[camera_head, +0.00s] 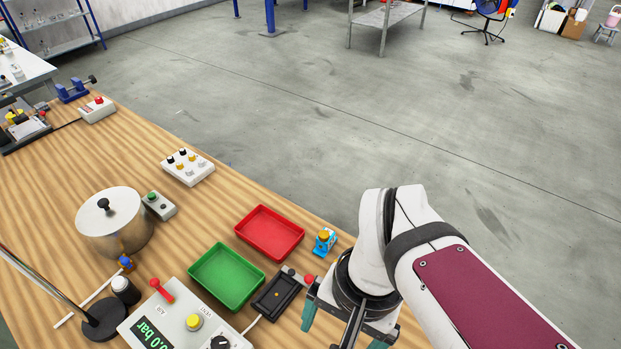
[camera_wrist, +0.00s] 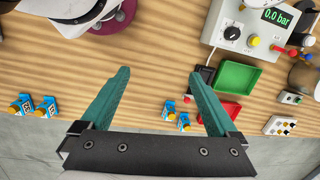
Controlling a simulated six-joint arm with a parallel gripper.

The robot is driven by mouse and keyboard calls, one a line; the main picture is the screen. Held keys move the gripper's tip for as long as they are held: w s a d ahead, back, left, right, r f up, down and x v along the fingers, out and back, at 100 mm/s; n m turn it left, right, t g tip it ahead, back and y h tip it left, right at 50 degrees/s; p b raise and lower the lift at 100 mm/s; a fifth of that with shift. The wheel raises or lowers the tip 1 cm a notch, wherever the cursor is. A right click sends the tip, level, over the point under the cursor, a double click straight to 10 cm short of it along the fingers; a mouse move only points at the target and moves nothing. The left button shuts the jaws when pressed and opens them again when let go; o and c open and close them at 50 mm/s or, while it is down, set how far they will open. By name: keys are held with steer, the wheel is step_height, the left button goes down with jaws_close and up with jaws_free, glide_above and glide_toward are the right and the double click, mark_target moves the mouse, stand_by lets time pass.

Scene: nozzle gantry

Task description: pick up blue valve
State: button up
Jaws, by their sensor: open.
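Blue valves with yellow tops stand along the bench edge. In the wrist view, one blue valve (camera_wrist: 169,113) and another close beside it (camera_wrist: 184,123) show between the spread teal fingers, nearer their bases than their tips. Two more blue valves (camera_wrist: 20,106) (camera_wrist: 46,106) stand outside the fingers at the left. In the head view, a blue valve (camera_head: 325,242) shows right of the red tray; my arm may hide others. My gripper (camera_wrist: 158,72) is open and empty. Its teal fingers also show in the head view (camera_head: 342,332), partly hidden by the wrist.
A pressure control box (camera_head: 178,322) stands nearby. A metal pot (camera_head: 115,222) and a button box (camera_head: 188,167) are farther left. The bench edge is close to the valves.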

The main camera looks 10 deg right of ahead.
steer(key=w+d+r+m, duration=0.15)
steer(key=w+m, duration=0.55)
steer(key=w, duration=0.8)
steer(key=m+h, duration=0.2)
steer(key=m, duration=0.7)
glide_above(326, 231)
step_height(326, 231, down, 9)
step_height(326, 231, down, 14)
steer(key=shift+f, duration=0.1)
jaws_close()
